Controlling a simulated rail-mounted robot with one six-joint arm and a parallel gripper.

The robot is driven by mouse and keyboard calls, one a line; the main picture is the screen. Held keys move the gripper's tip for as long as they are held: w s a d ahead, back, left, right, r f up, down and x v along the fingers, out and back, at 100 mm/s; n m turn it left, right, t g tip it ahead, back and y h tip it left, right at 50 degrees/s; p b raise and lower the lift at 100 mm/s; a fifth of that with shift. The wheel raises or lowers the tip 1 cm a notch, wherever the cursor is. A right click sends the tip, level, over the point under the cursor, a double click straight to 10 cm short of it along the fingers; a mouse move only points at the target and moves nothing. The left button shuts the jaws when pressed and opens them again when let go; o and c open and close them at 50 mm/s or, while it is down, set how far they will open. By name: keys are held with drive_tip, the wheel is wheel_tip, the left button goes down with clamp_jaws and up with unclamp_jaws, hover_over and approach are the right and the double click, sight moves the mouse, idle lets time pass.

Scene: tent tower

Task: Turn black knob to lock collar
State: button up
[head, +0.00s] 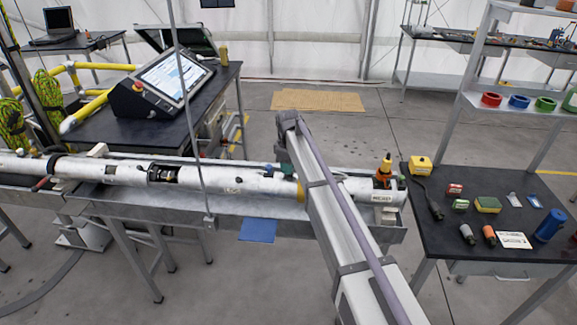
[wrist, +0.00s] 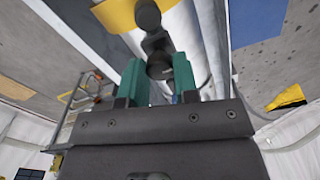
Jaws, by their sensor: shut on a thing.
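A long white tube (head: 235,182) lies in a grey metal trough (head: 160,208) across the head view. My gripper (wrist: 158,78) has two teal fingers, one on each side of a black knob (wrist: 160,66) in the wrist view, and is shut on it. Above the knob in that view are a dark stem and a rounded black end. In the head view my arm hides most of the knob area; only teal finger parts (head: 283,170) show beside the arm. A yellow band (head: 288,190), perhaps the collar, shows on the tube, partly covered by my arm.
A black table (head: 470,180) at right holds several small items, including a yellow box (head: 420,165) and a blue cylinder (head: 549,226). An orange bottle-like object (head: 384,170) stands at the tube's right end. A cable hangs in front of the trough. A console (head: 165,85) stands behind.

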drive_tip(key=m, duration=0.4)
drive_tip(key=shift+m, duration=0.3)
drive_tip(key=m, duration=0.4)
drive_tip(key=shift+m, duration=0.3)
drive_tip(key=m, duration=0.4)
drive_tip(key=shift+m, duration=2)
drive_tip(key=o, duration=0.9)
drive_tip(key=shift+o, duration=0.2)
